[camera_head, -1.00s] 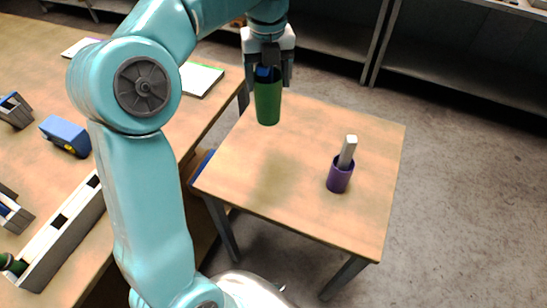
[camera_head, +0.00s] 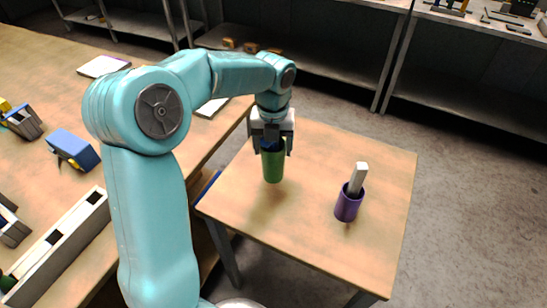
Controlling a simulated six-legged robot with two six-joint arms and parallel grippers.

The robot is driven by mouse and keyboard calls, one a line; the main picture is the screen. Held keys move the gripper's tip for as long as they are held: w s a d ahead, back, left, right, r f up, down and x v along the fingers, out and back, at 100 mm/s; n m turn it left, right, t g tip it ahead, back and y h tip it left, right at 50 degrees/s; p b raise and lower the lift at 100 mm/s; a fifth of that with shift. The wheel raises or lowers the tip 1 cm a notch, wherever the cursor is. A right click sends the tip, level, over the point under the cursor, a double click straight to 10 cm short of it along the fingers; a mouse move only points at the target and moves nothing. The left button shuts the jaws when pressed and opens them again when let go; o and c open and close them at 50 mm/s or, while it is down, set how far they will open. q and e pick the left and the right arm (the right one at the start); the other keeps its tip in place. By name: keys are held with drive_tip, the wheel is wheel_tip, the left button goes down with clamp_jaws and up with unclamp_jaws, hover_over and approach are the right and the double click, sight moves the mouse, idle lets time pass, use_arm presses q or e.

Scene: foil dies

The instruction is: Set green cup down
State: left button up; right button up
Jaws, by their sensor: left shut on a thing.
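The green cup (camera_head: 273,168) is upright in my left gripper (camera_head: 272,148), over the small wooden table (camera_head: 300,223). The gripper comes from above and is shut on the cup's upper part. Something dark blue shows at the cup's mouth between the fingers. The cup's base is close to the tabletop; I cannot tell whether it touches. A purple cup (camera_head: 347,207) stands on the same table to the right, with a pale block (camera_head: 358,178) sticking up out of it, slightly tilted. My right gripper is not in view.
A longer wooden bench (camera_head: 125,84) on the left holds a blue block-like object (camera_head: 74,149), a long grey tray (camera_head: 62,247) and flat pads. Metal shelves (camera_head: 470,85) stand at the back. The small table is clear around the two cups.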

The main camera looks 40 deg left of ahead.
use_arm(q)
wheel_tip(320, 180, down, 4)
drive_tip(key=shift+d+r, duration=0.1)
drive_tip(key=shift+r, duration=0.15)
drive_tip(key=shift+f, duration=0.5)
drive_tip(key=shift+r, duration=0.1)
drive_tip(key=o, duration=1.4)
drive_tip(key=shift+f, duration=0.2)
drive_tip(key=shift+c, duration=0.2)
